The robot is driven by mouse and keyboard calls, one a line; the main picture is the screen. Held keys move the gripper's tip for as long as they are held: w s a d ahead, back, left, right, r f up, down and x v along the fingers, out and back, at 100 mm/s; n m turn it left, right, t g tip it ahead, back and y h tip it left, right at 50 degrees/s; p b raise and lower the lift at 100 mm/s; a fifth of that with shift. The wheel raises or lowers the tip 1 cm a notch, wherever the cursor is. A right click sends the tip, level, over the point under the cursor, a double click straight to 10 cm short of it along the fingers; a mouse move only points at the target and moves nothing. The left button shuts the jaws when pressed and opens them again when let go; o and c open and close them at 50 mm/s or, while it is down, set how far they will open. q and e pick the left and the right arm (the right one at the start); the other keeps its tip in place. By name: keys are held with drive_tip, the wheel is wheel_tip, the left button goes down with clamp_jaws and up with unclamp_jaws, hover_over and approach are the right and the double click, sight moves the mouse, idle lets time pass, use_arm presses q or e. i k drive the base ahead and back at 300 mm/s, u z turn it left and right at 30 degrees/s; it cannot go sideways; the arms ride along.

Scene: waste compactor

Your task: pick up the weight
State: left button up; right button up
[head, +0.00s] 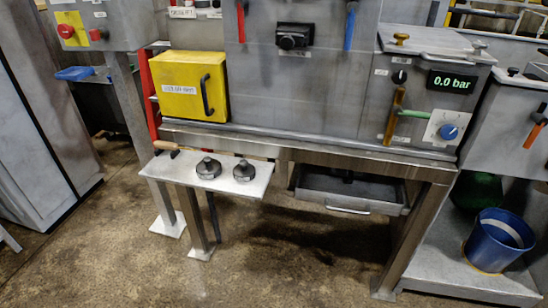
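Two dark metal pieces that look like weights stand upright on a small light side shelf (225,185). Each has a round, wide base and a narrower knob on top. The left weight (208,168) and the right weight (244,172) stand a short gap apart. I cannot tell which one the task means. Neither of my grippers is in view, and nothing covers the weights.
A wooden-handled tool (172,148) lies at the shelf's back left. Behind stands the grey machine, with a yellow box (190,87), a 0.0 bar display (452,82) and a drawer (348,189) below. A blue bucket (498,240) stands right. The floor in front is clear.

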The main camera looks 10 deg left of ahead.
sight(244, 172)
drive_tip(key=u, duration=0.35)
drive_tip(key=i, duration=0.8)
drive_tip(key=u, duration=0.55)
